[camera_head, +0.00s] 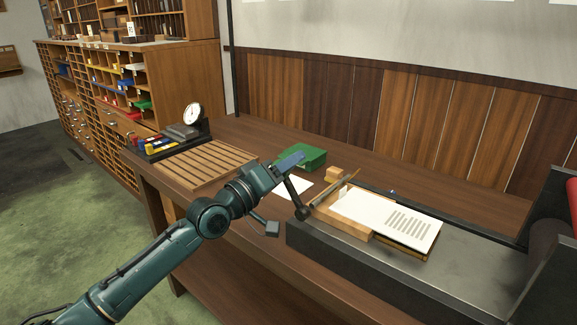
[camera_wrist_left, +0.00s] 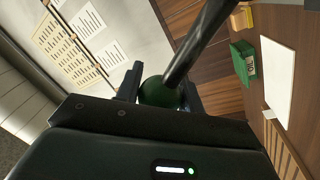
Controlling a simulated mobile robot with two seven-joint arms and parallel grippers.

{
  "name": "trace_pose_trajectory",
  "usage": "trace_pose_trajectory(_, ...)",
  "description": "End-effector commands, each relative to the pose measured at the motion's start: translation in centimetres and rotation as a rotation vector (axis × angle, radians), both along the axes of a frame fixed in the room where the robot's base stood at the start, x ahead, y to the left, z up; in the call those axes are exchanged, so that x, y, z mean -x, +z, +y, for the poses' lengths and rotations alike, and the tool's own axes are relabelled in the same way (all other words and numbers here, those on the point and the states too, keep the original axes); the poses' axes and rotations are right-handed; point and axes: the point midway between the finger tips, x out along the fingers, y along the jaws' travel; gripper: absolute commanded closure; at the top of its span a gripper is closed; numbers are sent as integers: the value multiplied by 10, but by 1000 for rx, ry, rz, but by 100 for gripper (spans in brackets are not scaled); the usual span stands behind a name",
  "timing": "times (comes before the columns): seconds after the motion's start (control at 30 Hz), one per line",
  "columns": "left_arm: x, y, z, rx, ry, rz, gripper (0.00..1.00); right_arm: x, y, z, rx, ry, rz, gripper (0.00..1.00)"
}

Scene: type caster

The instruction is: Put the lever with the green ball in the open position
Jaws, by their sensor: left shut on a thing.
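The lever (camera_head: 293,193) is a dark rod that rises from a round dark pivot at the left end of the black-topped bench unit. In the head view it leans up and left to my left gripper (camera_head: 286,168). In the left wrist view the green ball (camera_wrist_left: 160,93) sits between the two fingers of my left gripper (camera_wrist_left: 160,88), which is shut on it. The rod (camera_wrist_left: 200,42) runs from the ball to the upper right. In the head view the ball is hidden by the gripper. My right gripper is in neither view.
The bench unit (camera_head: 330,246) holds a wooden block and a white printed sheet (camera_head: 385,215). A green box (camera_head: 306,157) and a white paper (camera_head: 294,187) lie behind the gripper. A slatted wooden tray (camera_head: 208,166) and a dial device (camera_head: 193,114) stand at the left.

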Motion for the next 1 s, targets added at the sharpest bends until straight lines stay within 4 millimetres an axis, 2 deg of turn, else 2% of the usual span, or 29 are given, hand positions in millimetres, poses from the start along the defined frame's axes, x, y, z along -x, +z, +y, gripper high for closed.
trace_pose_trajectory(0.13,-1,-1,1,4,1,7,100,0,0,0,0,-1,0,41)
trace_pose_trajectory(0.17,-1,-1,1,4,1,7,60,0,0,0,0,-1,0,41)
trace_pose_trajectory(0.37,0,-1,1,2,1,5,43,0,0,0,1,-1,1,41)
trace_pose_trajectory(0.73,4,-3,6,-1,2,4,41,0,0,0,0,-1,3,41)
trace_pose_trajectory(0.87,19,-6,19,-2,2,4,41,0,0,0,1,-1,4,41)
trace_pose_trajectory(1.0,43,-13,40,-4,1,6,41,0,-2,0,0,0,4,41)
